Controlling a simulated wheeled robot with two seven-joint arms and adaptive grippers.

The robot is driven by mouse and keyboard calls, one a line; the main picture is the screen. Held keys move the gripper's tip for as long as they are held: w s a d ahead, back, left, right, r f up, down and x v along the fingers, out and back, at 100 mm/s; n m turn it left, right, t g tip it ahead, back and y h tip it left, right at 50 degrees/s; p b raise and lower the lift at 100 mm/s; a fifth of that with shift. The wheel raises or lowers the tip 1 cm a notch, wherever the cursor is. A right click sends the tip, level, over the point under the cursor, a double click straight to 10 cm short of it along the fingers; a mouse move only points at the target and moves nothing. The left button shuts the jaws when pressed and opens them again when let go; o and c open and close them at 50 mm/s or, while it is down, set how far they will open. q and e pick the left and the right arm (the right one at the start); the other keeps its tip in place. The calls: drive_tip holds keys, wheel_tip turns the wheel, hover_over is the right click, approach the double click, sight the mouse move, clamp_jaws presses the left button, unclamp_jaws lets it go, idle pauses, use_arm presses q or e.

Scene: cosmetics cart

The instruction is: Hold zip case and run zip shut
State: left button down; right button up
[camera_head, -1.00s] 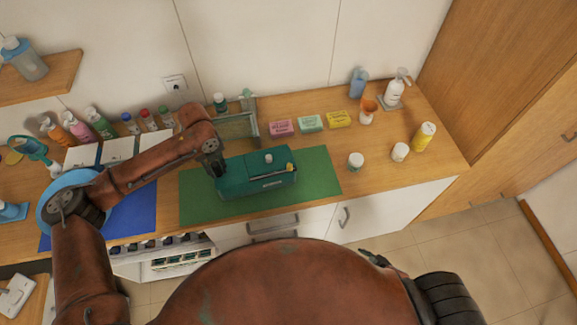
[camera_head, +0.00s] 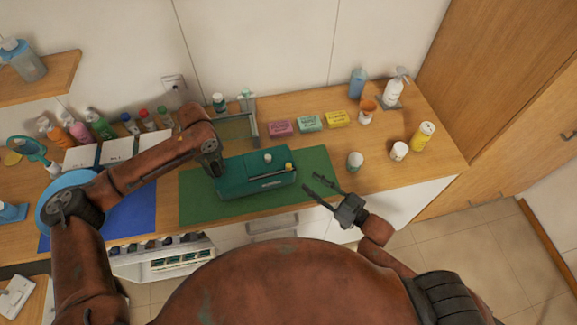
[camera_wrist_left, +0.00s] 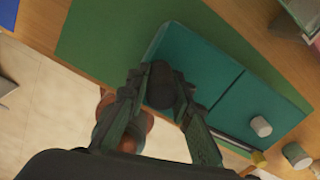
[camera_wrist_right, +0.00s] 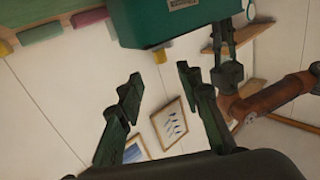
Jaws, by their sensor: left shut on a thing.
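The teal zip case (camera_head: 238,182) lies on the green mat (camera_head: 325,172). A short white cylinder (camera_head: 267,158) stands on its top, and a small yellow tab (camera_head: 289,166) is at its right end. My left gripper (camera_head: 214,172) is at the case's left end. In the left wrist view its fingers (camera_wrist_left: 165,92) close on a dark round part at that end. My right gripper (camera_head: 310,182) is open and empty, right of the case and apart from it, fingers toward it. The case (camera_wrist_right: 170,22) shows ahead of it in the right wrist view. I cannot tell how far the zip is open.
White jars (camera_head: 355,161) and a yellow bottle (camera_head: 422,136) stand to the right. A glass-like panel (camera_head: 238,128) stands behind the case. The mat's right part is bare.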

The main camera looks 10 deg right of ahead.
sight(291, 168)
drive_tip(key=x, duration=1.1)
drive_tip(key=shift+w+a, duration=0.15)
drive_tip(key=shift+c, duration=0.5)
clamp_jaws()
